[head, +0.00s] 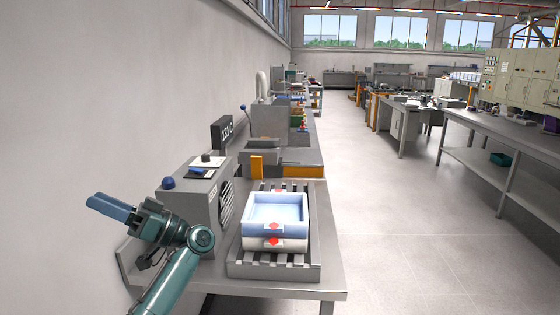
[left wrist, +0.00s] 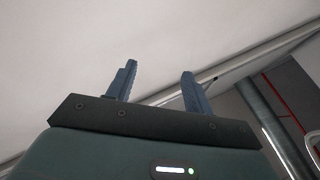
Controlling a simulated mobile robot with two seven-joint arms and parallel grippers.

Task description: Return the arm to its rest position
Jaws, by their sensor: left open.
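My left arm comes in from the lower left of the head view, bent at a teal joint. My left gripper (head: 110,207) is raised at the left, beside the grey machine housing and in front of the pale wall, with its blue fingers pointing to the left. In the left wrist view the two blue fingers of the left gripper (left wrist: 158,85) stand apart with nothing between them. The gripper is open and empty. My right gripper is in neither view.
Stacked trays, a blue one (head: 274,207) on a white one (head: 275,243), sit on a slatted conveyor (head: 245,270) on the grey table (head: 325,280). A grey machine housing (head: 195,190) with a fan grille stands left of them. The aisle floor (head: 400,220) at right is clear.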

